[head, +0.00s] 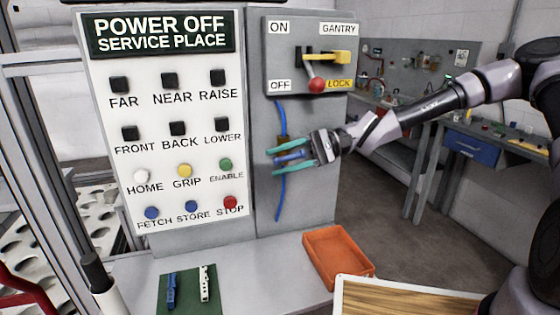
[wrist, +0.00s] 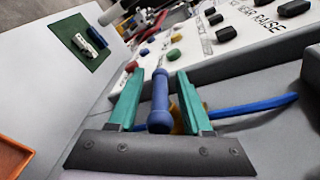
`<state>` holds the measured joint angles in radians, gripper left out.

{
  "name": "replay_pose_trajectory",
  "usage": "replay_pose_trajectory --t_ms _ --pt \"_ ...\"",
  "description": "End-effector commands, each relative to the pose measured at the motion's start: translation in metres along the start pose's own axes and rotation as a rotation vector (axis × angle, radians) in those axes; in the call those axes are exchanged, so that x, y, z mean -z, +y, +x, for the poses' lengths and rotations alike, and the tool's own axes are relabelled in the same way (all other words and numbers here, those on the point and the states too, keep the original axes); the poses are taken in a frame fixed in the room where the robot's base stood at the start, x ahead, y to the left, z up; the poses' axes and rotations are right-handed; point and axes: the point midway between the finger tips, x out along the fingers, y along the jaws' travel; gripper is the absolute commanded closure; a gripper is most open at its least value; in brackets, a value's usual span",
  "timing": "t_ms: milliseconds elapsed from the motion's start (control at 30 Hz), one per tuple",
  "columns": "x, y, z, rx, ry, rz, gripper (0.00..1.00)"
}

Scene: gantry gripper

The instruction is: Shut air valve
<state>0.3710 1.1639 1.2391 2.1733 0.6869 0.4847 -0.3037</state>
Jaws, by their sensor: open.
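The air valve sits on the grey side panel, in line with a vertical blue hose (head: 281,196). Its blue lever (head: 290,156) looks about horizontal, across the hose; a brass-coloured body (head: 282,142) shows behind my fingers. My gripper (head: 271,160) reaches in from the right, with its teal fingers open, one above and one below the lever. In the wrist view the blue lever (wrist: 159,100) stands between the two fingers of my gripper (wrist: 158,82), with a gap to each side. The valve body is mostly hidden there.
The button panel (head: 190,120) is left. Below are an orange tray (head: 338,257) and a green mat (head: 188,298) with two small items.

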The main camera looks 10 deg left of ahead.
Motion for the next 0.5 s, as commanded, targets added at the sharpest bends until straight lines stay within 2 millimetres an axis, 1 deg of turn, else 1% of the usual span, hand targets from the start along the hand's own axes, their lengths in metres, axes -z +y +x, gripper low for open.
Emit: replay_pose_trajectory --t_ms 100,300,333,367,400,433,467,500 --pt "-0.0002 -0.0001 0.0041 0.000 0.000 -0.001 0.51" --pt "0.0000 -0.0001 0.0040 0.000 0.001 -0.001 0.51" --pt "0.0000 -0.0001 0.0040 0.000 0.001 0.000 0.54" --pt "0.0000 -0.0001 0.0040 0.000 0.001 0.000 0.66" --pt "0.0000 -0.0001 0.0039 0.000 0.001 -0.001 0.81" --pt "-0.0001 -0.0001 0.0039 0.000 0.000 0.000 0.93" --pt "0.0000 0.0000 0.0039 0.000 0.000 0.000 1.00" --pt "0.0000 0.0001 0.0039 -0.001 0.000 0.000 1.00"
